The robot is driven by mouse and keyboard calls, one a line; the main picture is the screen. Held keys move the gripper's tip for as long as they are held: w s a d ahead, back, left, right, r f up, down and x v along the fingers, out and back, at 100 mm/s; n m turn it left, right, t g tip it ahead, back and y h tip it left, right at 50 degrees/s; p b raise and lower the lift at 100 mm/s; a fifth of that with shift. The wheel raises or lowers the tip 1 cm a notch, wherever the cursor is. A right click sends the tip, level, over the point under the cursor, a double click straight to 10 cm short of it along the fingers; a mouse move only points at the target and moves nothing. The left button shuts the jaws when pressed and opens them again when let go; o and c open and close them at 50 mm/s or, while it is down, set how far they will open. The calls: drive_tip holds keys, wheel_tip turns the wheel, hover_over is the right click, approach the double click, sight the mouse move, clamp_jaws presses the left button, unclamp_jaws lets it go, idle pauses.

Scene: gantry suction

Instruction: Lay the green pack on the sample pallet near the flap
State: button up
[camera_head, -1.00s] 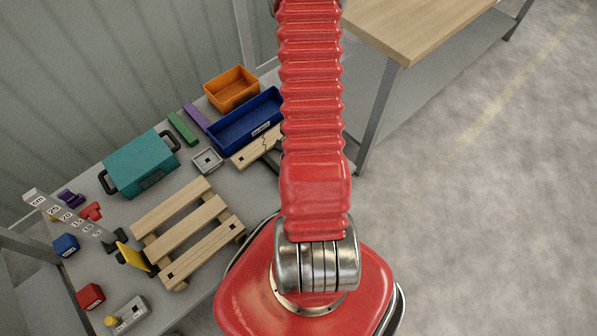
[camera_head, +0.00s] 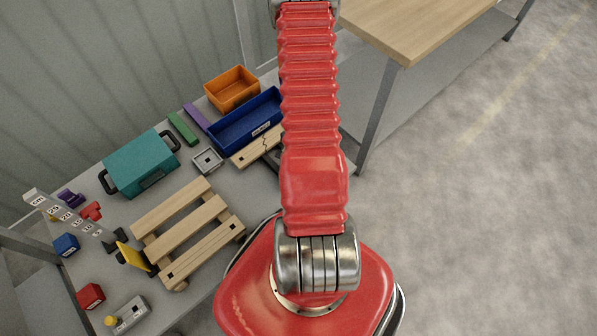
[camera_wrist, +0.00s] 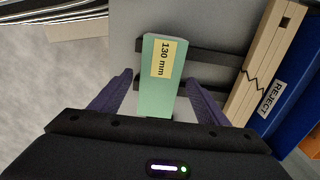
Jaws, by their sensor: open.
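A pale green pack (camera_wrist: 160,100) with a yellow "130 mm" label lies across dark strips in the wrist view. My gripper (camera_wrist: 159,80) is open, with one finger on each side of the pack and visible gaps between. In the head view I cannot make out this pack or my gripper; my arm covers that area. A slatted wooden pallet (camera_head: 187,238) lies on the grey table in the head view, with a yellow plate (camera_head: 135,258) standing at its left corner.
A blue bin (camera_head: 245,122), marked REJECT in the wrist view (camera_wrist: 290,95), stands beside a cracked wooden piece (camera_head: 250,153). An orange bin (camera_head: 232,88), teal case (camera_head: 142,162), green bar (camera_head: 183,128) and purple bar (camera_head: 197,116) are behind. A measuring post (camera_head: 68,214) rises at left.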

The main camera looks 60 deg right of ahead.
drive_tip(key=shift+f, duration=0.75)
drive_tip(key=shift+c, duration=0.6)
drive_tip(key=c, duration=1.3)
